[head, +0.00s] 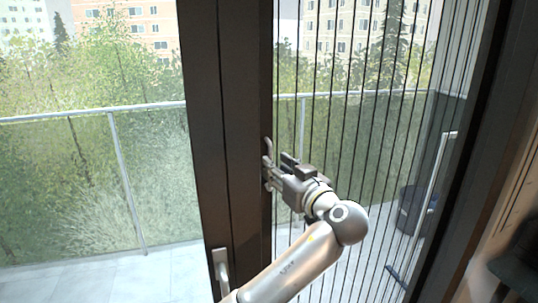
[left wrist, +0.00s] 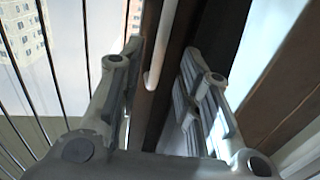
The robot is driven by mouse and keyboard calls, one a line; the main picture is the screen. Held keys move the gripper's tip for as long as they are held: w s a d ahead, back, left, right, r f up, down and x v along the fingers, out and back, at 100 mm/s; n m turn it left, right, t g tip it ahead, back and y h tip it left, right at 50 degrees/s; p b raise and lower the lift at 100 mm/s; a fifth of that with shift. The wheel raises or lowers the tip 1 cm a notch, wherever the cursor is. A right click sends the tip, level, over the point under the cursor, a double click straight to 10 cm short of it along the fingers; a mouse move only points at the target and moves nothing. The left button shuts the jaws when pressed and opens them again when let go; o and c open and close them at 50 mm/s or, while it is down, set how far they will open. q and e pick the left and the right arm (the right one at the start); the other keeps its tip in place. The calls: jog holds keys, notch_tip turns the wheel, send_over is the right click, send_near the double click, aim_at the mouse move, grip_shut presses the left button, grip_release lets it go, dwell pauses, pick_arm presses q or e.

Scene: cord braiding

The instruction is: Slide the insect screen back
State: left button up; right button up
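The insect screen (head: 345,125) is a pleated sheet with thin dark vertical lines, drawn across the right part of the doorway. Its lines also show at the left of the left wrist view (left wrist: 52,75). A dark upright bar (head: 258,70) borders it on the left and carries a pale curved handle (head: 268,147). In the left wrist view the handle (left wrist: 161,45) runs between the fingertips. My left gripper (head: 267,172) is at this bar, its fingers apart on either side of the handle, with visible gaps. Whether either finger touches it is unclear. My right gripper is not in view.
A dark door frame (head: 208,110) with a grey lever handle (head: 221,268) stands left of the screen. A balcony railing (head: 120,165) and tiled floor (head: 90,275) lie outside. A dark post (head: 465,150) stands at the right.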

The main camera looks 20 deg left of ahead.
aim_at(270, 186)
pick_arm(q)
jog(key=p+x, duration=0.1)
jog(key=x, duration=0.3)
jog(key=shift+w+a+f, duration=0.1)
jog(key=shift+w+a, duration=0.1)
jog(key=shift+w, duration=0.1)
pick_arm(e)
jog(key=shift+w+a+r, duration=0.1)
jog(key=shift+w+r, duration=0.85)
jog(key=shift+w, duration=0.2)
pick_arm(q)
grip_shut()
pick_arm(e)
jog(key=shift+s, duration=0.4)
